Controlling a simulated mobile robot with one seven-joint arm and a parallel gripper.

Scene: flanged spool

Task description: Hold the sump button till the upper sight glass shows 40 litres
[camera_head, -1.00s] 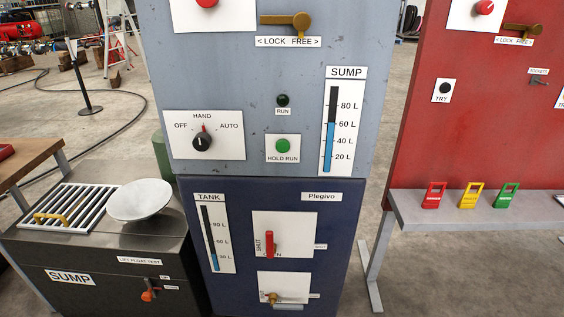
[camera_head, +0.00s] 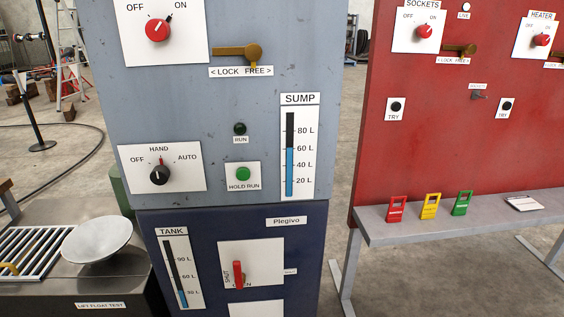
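The green HOLD RUN button (camera_head: 243,173) sits on a white plate on the grey upper panel (camera_head: 215,108). The upper sight glass, labelled SUMP (camera_head: 290,150), is to its right; its blue column stands at about 60 L. The RUN lamp (camera_head: 240,128) above the button looks dark. The black selector (camera_head: 160,175) is at the left, its pointer up at HAND. The lower TANK sight glass (camera_head: 177,272) on the blue panel reads low, around 30 to 40 L. My gripper is not in view.
A red-handled valve (camera_head: 238,275) sits on the blue panel. A bronze lock lever (camera_head: 240,53) is above. The steel sump box with a grating (camera_head: 38,255) and white dish (camera_head: 97,240) stands left. A bench (camera_head: 400,225) with red, yellow and green tags stands right.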

